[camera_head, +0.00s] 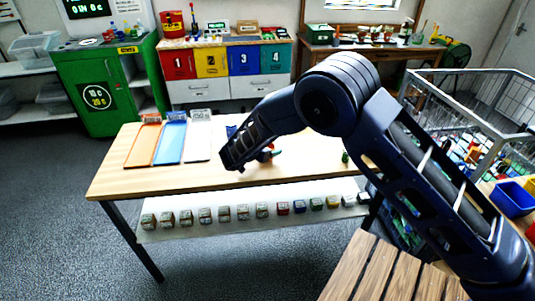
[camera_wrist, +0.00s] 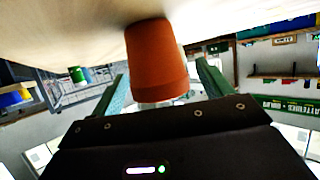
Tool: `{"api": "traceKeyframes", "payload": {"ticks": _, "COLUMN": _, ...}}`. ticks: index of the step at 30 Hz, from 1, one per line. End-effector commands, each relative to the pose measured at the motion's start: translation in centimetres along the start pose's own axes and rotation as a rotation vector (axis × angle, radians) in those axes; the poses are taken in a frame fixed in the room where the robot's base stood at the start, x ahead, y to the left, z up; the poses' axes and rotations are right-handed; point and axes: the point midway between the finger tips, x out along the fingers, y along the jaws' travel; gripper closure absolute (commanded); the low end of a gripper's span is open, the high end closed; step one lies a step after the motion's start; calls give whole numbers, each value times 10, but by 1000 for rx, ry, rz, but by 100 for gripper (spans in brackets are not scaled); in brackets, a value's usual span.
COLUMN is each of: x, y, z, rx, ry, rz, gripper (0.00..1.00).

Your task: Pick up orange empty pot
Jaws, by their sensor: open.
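The orange pot (camera_wrist: 156,55) stands in the middle of the wrist view, which shows the scene upside down. It touches the wooden tabletop (camera_wrist: 65,30). My gripper (camera_wrist: 161,70) is open, with one green finger on each side of the pot; gaps show between the pot and both fingers. The inside of the pot is not visible. In the head view my arm hides most of my gripper and the pot; only small bits of teal and red-orange show past the arm over the table (camera_head: 230,188).
Orange, blue and white trays (camera_head: 171,142) lie on the table's left part. A small green object (camera_head: 345,157) stands to the right of my wrist. A lower shelf (camera_head: 240,228) holds a row of small boxes. A wire cage (camera_head: 475,105) stands at the right.

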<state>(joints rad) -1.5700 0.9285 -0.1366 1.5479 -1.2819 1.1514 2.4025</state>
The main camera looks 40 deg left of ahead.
Motion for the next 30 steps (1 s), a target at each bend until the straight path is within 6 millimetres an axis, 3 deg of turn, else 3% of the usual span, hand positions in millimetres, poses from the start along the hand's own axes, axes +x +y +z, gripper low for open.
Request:
{"api": "traceKeyframes", "payload": {"ticks": 5, "x": 0, "y": 0, "z": 0, "rx": 0, "ry": 0, "rz": -1, "gripper": 21}}
{"api": "traceKeyframes", "payload": {"ticks": 12, "x": 0, "y": 0, "z": 0, "rx": 0, "ry": 0, "rz": 0, "gripper": 68}}
{"api": "traceKeyframes", "payload": {"ticks": 13, "x": 0, "y": 0, "z": 0, "rx": 0, "ry": 0, "rz": 0, "gripper": 70}}
{"api": "traceKeyframes", "payload": {"ticks": 23, "x": -3, "y": 0, "z": -5, "rx": 1, "ry": 0, "rz": -1, "gripper": 71}}
{"api": "traceKeyframes", "payload": {"ticks": 30, "x": -18, "y": 0, "z": -41, "rx": 4, "ry": 0, "rz": -1, "gripper": 71}}
